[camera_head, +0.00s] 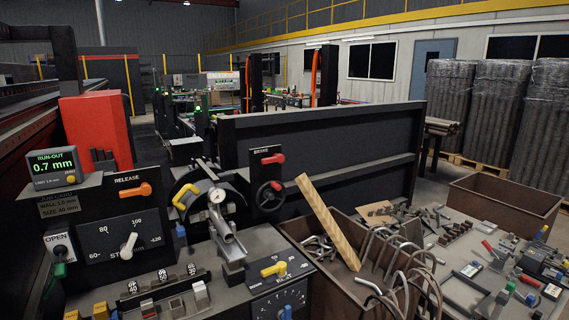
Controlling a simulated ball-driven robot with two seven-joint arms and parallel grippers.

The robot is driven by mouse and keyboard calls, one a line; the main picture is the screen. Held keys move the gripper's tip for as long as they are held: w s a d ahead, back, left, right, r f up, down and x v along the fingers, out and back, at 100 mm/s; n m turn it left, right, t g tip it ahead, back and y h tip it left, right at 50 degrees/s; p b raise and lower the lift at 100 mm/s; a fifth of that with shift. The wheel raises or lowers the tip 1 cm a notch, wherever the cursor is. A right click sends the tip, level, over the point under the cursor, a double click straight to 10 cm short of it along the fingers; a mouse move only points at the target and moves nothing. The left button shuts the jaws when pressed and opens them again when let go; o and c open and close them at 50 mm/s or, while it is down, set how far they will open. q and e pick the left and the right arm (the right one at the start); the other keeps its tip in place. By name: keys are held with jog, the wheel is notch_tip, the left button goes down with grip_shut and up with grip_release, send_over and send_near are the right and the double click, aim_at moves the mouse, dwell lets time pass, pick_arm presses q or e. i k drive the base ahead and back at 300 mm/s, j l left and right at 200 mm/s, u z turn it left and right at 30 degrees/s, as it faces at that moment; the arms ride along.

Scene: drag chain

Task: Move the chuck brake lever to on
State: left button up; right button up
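A black panel (266,203) labelled BRAKE stands upright right of the chuck area, near the picture's middle. A red lever (273,159) sits at its top, its handle lying roughly sideways and pointing right. I cannot read any on or off marking beside it. A round black handwheel (269,197) with a small red knob is lower on the same panel. The dark chuck housing (236,187) is just left of the panel, with a dial gauge (217,196) and a metal tube (225,229) in front. Neither of my grippers shows in the head view.
A yellow lever (275,269) is on a box in front of the brake panel. An orange RELEASE lever (136,190) is at left. A brown bin (335,285) of bent rods, with a wooden plank (328,222) leaning out, stands close right of the panel.

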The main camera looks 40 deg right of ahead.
aim_at(279, 158)
jog(key=z, duration=1.05)
jog(key=i+l, duration=0.4)
jog(key=l+z, duration=0.05)
jog(key=l, duration=0.05)
